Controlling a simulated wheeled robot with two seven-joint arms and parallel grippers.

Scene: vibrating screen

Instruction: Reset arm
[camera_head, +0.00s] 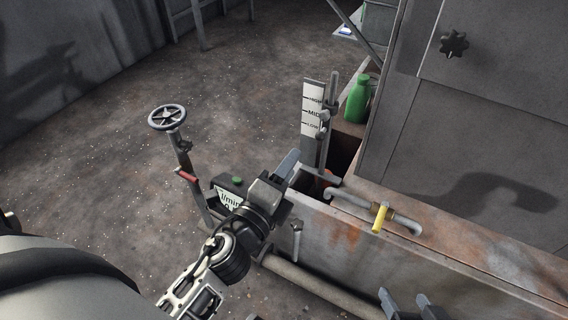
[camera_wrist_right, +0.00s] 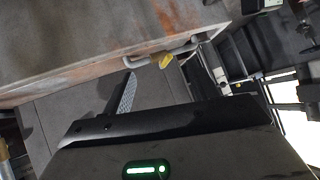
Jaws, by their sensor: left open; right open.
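My left gripper (camera_head: 306,165) reaches in from the lower left in the head view. It is open, with nothing seen between its fingers, just in front of the lever gauge marked HIGH, MID and LOW (camera_head: 313,108). Whether it touches anything there I cannot tell. My right gripper shows only its two fingertips (camera_head: 406,296) at the bottom edge, apart and empty, in front of the rusty machine box. In the right wrist view its dark body with a green light fills the bottom, and one ridged grey finger (camera_wrist_right: 125,95) stands up.
A bent pipe with a yellow valve handle (camera_head: 380,218) runs along the box top, right of my left gripper. A green bottle (camera_head: 358,99) stands behind the gauge. A handwheel (camera_head: 167,117) on a post with a red lever (camera_head: 187,176) stands left. Open floor lies at upper left.

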